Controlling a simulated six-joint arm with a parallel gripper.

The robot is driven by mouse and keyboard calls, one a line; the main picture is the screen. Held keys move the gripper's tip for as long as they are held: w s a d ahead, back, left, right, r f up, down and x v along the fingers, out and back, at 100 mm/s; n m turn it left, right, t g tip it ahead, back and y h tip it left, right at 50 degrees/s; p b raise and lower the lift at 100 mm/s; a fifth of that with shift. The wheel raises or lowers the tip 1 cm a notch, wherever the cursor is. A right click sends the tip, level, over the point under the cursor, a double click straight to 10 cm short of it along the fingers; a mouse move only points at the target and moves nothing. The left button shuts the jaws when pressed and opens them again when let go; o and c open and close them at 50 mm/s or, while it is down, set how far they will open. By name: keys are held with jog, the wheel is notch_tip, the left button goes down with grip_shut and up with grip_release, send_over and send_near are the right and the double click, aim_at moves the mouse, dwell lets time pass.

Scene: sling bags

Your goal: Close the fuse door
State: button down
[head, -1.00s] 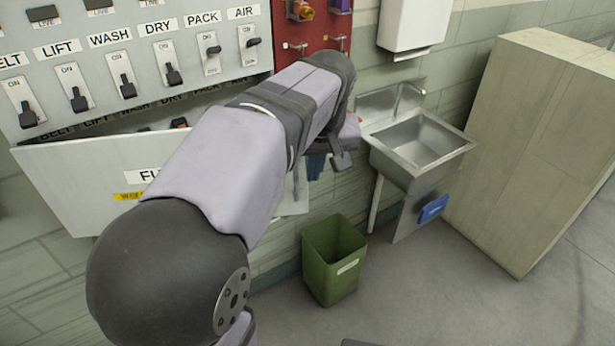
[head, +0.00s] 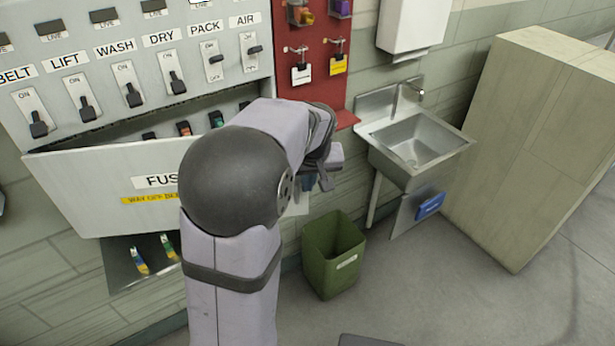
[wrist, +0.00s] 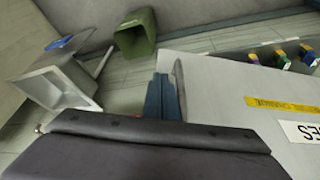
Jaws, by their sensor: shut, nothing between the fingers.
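The fuse door (head: 100,185) is a pale panel with a FUSES label and a yellow sticker. It is tilted outward, with a dark gap along its top edge and switches showing behind it. It also shows at the right of the wrist view (wrist: 215,88). My gripper (head: 325,183) is to the right of the door in the head view, shut and empty. My arm hides the door's right part, and I cannot tell whether the gripper touches it.
The switch panel (head: 197,92) is above the door. A tray (head: 120,262) with coloured fuses is below it. The red board (head: 315,78), sink (head: 420,150), green bin (head: 333,255) and tall cabinet (head: 520,140) are to the right.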

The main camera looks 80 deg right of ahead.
jog(key=shift+d, duration=0.2)
dwell(0.3)
jog(key=w+d+n+p, duration=0.1)
jog(key=w+d+p, duration=0.4)
jog(key=d, duration=0.4)
jog(key=w+d+n+p, duration=0.1)
jog(key=w+d+p, duration=0.3)
jog(key=d, duration=0.5)
jog(key=shift+w+d+t+p, duration=0.15)
jog(key=shift+w+t+p, duration=0.25)
jog(key=shift+p, duration=0.2)
jog(key=shift+s, duration=0.1)
